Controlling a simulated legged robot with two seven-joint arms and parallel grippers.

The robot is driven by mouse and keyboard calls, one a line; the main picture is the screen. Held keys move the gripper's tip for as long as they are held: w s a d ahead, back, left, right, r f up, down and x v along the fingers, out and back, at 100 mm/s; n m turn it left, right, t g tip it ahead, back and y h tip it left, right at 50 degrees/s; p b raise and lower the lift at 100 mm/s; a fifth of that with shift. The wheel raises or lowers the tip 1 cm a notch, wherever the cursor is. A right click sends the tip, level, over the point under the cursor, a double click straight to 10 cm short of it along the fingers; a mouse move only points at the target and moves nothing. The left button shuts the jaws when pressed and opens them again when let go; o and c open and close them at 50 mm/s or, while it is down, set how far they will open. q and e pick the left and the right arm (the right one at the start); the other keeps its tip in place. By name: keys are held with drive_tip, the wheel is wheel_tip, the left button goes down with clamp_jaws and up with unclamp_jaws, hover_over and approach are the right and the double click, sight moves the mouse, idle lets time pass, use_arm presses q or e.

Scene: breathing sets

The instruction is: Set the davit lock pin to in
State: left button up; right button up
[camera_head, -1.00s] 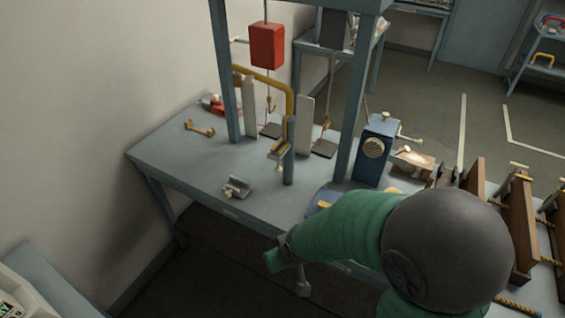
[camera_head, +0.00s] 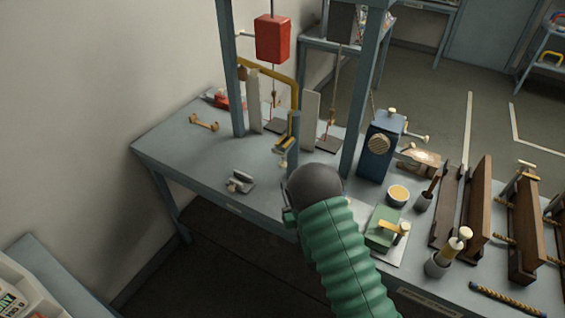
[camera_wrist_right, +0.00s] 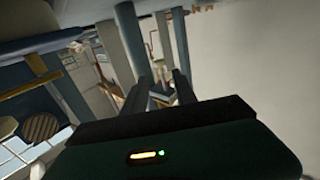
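The davit is a blue post (camera_head: 294,134) with a yellow arm (camera_head: 268,66) bent over at its top, standing on the bench in the head view. A small yellow bracket with a pale-ended pin (camera_head: 283,158) sits on the post's left side, low down; whether the pin is in or out I cannot tell. My right arm reaches up from the bottom, its dark joint just below the post. Its gripper is mostly hidden there. In the right wrist view my right gripper (camera_wrist_right: 161,82) has its two fingers apart, with nothing visible between them. My left gripper is not in view.
A red block (camera_head: 272,39) hangs above the bench. A blue box with a crank (camera_head: 378,150), a green device (camera_head: 381,229) and brown boards (camera_head: 479,205) stand to the right. A grey bracket (camera_head: 240,182) lies left of my arm. The bench's left end is mostly clear.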

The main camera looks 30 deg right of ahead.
sight(284, 167)
drive_tip(key=p+x, duration=0.1)
drive_tip(key=x, duration=1)
drive_tip(key=shift+w+d+p, duration=0.15)
drive_tip(key=shift+d+p, duration=0.05)
drive_tip(key=shift+p, duration=0.2)
drive_tip(key=shift+c, duration=0.4)
clamp_jaws()
